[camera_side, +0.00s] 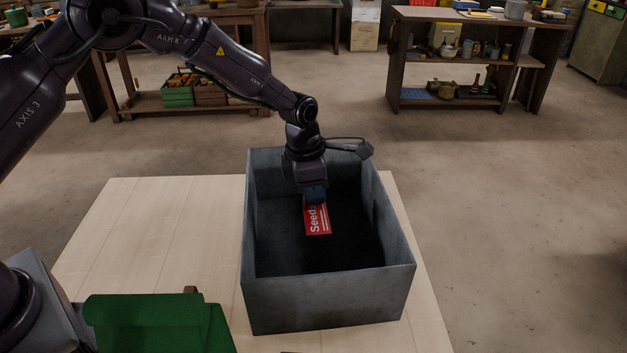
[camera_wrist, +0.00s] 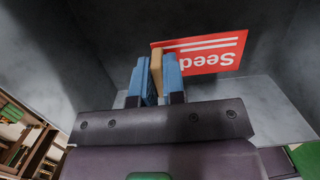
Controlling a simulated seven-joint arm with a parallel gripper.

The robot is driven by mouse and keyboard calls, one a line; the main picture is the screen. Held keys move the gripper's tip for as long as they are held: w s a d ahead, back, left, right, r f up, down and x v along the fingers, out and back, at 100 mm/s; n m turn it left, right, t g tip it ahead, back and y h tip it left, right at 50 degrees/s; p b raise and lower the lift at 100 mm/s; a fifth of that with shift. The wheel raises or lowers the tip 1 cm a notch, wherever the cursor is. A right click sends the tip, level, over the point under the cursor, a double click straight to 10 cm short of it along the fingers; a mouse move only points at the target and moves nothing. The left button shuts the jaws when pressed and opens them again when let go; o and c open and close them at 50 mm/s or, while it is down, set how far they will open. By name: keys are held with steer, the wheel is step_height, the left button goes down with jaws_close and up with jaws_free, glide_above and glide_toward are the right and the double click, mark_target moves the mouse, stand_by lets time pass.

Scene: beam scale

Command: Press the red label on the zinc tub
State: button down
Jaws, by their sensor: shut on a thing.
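The red label (camera_side: 317,220), with white lettering reading "Seed", shows inside the grey zinc tub (camera_side: 328,300) in the side view. My gripper (camera_side: 314,194) reaches down into the tub, with the label just below its fingers. In the wrist view my blue fingers (camera_wrist: 156,75) are shut on a narrow tan piece (camera_wrist: 156,68). The red label (camera_wrist: 215,52) lies at and beyond the fingertips, its left end close to the tan piece. I cannot tell whether the two are joined, or whether the label touches the tub's surface.
The tub's walls stand around my gripper on all sides. The tub is on a pale wooden table (camera_side: 150,230). A green object (camera_side: 158,322) lies at the table's front left. Shelves (camera_side: 455,60) stand well back on the floor.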

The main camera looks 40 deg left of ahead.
mark_target(314, 222)
steer(key=shift+f, duration=4.05)
steer(key=shift+f, duration=0.2)
steer(key=c, duration=1.1)
jaws_free()
steer(key=shift+r, duration=0.2)
steer(key=r, duration=0.4)
steer(key=s+r, duration=0.1)
steer(key=r, duration=0.3)
steer(key=a+r, duration=0.1)
steer(key=r, duration=0.3)
steer(key=shift+s+a+r, duration=0.1)
steer(key=shift+s+r, duration=0.15)
